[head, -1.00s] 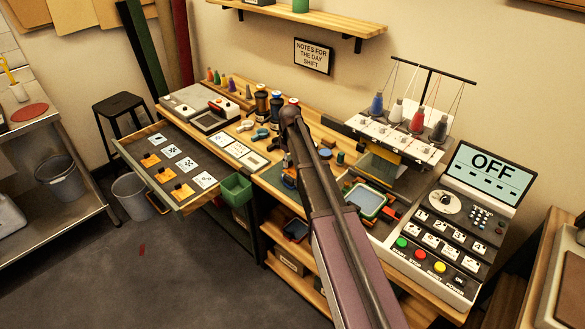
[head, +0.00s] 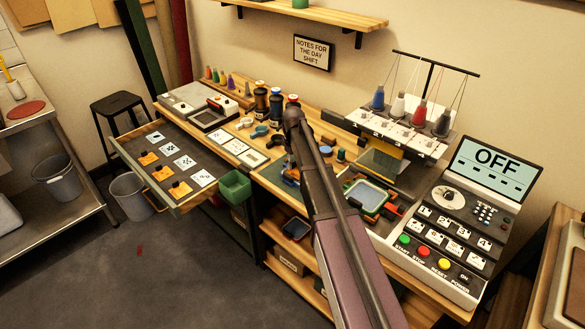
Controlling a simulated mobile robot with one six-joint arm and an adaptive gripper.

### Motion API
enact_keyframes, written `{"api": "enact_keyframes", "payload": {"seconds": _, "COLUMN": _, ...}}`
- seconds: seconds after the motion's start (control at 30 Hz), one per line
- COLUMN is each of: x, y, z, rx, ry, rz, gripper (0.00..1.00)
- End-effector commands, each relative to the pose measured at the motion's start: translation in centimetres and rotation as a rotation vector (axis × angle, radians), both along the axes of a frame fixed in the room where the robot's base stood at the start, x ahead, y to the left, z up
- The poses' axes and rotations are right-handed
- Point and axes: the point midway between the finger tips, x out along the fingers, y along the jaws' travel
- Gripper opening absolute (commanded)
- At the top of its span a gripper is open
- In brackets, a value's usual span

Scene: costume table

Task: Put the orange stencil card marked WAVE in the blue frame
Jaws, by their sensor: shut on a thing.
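My arm reaches over the workbench, and its wrist end drops behind my own link. My gripper and anything in it are hidden there. Several stencil cards lie in the open drawer at left: a back row of white cards (head: 184,161) and a front row of orange cards (head: 162,172) with black tabs. Their marks are too small to read, so I cannot tell whether one says WAVE. A pale blue panel in a dark rim (head: 367,196) lies right of my arm, beside red, green and orange pieces. I cannot tell if it is the blue frame.
A green bin (head: 235,186) hangs at the drawer's right corner. An embroidery machine (head: 400,132) and a control panel (head: 447,228) reading OFF fill the right side.

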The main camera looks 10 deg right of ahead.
Motion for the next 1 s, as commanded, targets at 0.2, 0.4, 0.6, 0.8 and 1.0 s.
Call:
{"api": "enact_keyframes", "payload": {"seconds": 0.2, "x": 0.0, "y": 0.04, "z": -0.54, "rx": 0.0, "ry": 0.0, "rz": 0.0, "gripper": 0.14}}
{"api": "enact_keyframes", "payload": {"seconds": 0.4, "x": 0.0, "y": 0.06, "z": -0.48, "rx": 0.0, "ry": 0.0, "rz": 0.0, "gripper": 0.14}}
{"api": "enact_keyframes", "payload": {"seconds": 0.6, "x": 0.0, "y": 0.07, "z": -0.93, "rx": 0.0, "ry": 0.0, "rz": 0.001, "gripper": 0.14}}
{"api": "enact_keyframes", "payload": {"seconds": 0.8, "x": 0.0, "y": 0.09, "z": -0.94, "rx": 0.0, "ry": 0.0, "rz": 0.001, "gripper": 0.76}}
{"api": "enact_keyframes", "payload": {"seconds": 1.0, "x": 0.0, "y": 0.09, "z": -0.94, "rx": 0.0, "ry": 0.0, "rz": 0.001, "gripper": 0.76}}
